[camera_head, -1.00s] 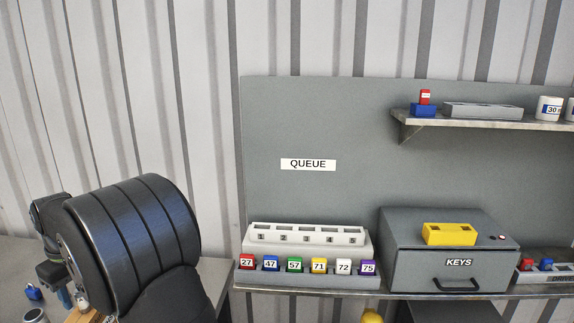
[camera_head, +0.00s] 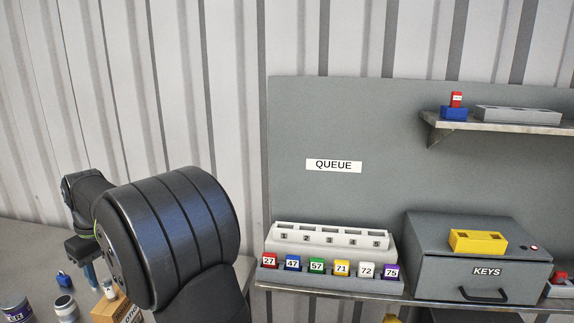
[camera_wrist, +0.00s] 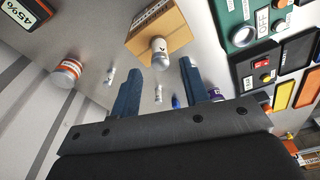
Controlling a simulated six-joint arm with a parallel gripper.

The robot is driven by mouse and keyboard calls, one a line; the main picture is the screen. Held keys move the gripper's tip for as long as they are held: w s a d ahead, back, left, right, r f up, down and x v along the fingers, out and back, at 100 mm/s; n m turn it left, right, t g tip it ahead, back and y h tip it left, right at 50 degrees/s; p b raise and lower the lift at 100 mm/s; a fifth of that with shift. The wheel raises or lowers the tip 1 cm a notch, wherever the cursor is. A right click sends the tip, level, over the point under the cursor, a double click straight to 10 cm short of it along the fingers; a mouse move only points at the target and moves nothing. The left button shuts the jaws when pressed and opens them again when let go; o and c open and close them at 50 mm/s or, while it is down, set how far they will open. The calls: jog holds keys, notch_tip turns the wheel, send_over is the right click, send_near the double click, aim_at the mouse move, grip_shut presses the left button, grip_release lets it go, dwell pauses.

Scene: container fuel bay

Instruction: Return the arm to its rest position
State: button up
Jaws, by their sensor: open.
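My arm (camera_head: 165,235) fills the lower left of the head view, bent over the left part of the bench. My gripper (camera_wrist: 160,80) shows in the wrist view with its two dark blue fingers apart and nothing between them in its grasp. In the head view its end is partly seen beyond my arm, above the bench at the left. A cardboard box (camera_wrist: 165,28) with a white-capped bottle (camera_wrist: 160,52) in front of it lies beyond the fingertips in the wrist view.
A numbered grey rack (camera_head: 332,237) and a row of coloured number tags (camera_head: 316,266) sit on the right ledge. Next to them is the KEYS box (camera_head: 487,255) with a yellow block (camera_head: 478,241). Small bottles (camera_head: 66,307) stand on the left bench near my arm.

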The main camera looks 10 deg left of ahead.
aim_at(106, 281)
jog(key=f, duration=0.5)
jog(key=shift+a+f, duration=0.25)
notch_tip(106, 281, up, 4)
jog(key=shift+w+a+r, duration=0.1)
jog(key=shift+r, duration=0.1)
jog(key=w+d+r, duration=0.5)
jog(key=d+r, duration=0.2)
jog(key=d, duration=0.4)
jog(key=w+d+f+n, duration=0.1)
jog(key=w+d+f, duration=0.6)
jog(key=w+f, duration=0.4)
jog(key=s+a+f, duration=0.1)
jog(key=a+f, duration=0.1)
jog(key=a, duration=0.1)
jog(key=s+a+f, duration=0.1)
jog(key=a+f, duration=0.2)
jog(key=a, duration=0.1)
jog(key=s+a+f, duration=0.2)
jog(key=a+f, duration=0.1)
jog(key=a, duration=0.1)
jog(key=shift+a, duration=0.2)
jog(key=shift+a+f, duration=0.25)
jog(key=shift+f, duration=1.15)
